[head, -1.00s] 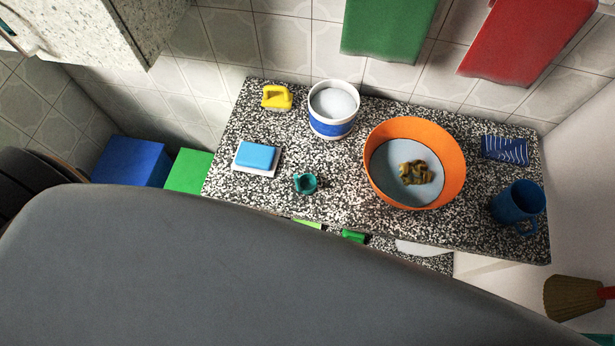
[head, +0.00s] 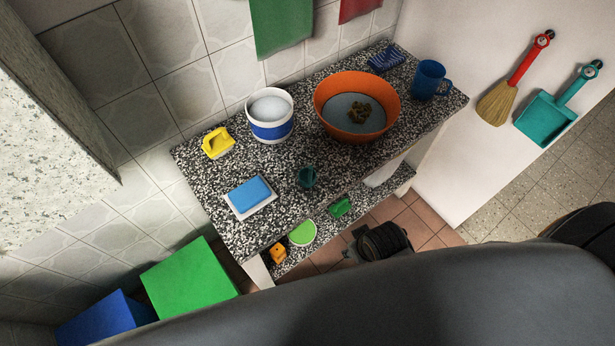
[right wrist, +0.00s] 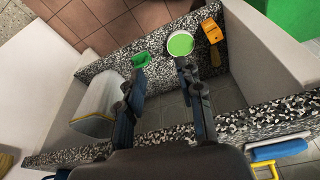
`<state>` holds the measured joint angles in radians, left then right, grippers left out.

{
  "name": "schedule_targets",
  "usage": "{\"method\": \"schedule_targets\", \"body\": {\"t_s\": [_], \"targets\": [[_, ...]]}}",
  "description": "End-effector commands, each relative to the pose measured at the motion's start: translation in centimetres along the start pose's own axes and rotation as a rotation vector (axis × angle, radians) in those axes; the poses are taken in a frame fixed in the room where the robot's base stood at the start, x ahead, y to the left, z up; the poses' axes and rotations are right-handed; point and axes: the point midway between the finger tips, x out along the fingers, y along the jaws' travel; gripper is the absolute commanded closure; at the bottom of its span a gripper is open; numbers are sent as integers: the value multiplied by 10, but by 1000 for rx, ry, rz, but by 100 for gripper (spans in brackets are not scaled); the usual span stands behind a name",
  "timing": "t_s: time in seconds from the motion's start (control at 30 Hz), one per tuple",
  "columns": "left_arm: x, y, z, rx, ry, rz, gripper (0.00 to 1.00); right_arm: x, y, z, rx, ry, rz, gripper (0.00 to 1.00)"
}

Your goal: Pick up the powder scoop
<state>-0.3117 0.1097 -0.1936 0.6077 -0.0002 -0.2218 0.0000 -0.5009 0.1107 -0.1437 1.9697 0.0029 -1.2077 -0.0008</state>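A small teal cup-like scoop (head: 307,177), which looks like the powder scoop, stands near the counter's front edge in the head view. Behind it is a white and blue tub (head: 272,128) of white powder. I cannot make the scoop out in the right wrist view. My right gripper (head: 357,244) is low in front of the counter, below the scoop and apart from it. In the right wrist view its fingers (right wrist: 161,72) are spread with nothing held between them. My left gripper is not in view.
The speckled counter (head: 222,225) also bears an orange basin (head: 325,117), blue mug (head: 430,80), yellow item (head: 218,142) and blue sponge (head: 250,194). On the lower shelf are green (head: 340,206), lime (head: 303,233) and orange (head: 278,252) items. A green box (head: 190,280) stands left.

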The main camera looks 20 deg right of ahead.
Motion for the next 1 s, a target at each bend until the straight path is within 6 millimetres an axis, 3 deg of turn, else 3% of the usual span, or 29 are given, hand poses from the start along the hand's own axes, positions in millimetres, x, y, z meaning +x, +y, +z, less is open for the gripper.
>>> {"method": "schedule_targets", "body": {"t_s": [0.03, 0.27, 0.4, 0.73, 0.87, 1.0], "targets": [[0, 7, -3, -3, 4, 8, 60, -18, 1, -8, -3, 15, 1, 63], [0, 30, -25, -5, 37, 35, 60, -90, -4, -44, -57, 83, -29, 63], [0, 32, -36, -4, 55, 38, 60, -134, -23, -85, -216, 176, -101, 63], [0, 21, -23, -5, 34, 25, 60, -165, -56, -150, -637, 283, -235, 63], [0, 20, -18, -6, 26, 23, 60, -173, -50, -172, -821, 277, -266, 63], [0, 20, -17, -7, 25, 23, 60, -184, -26, -191, -964, 235, -284, 63]]}}
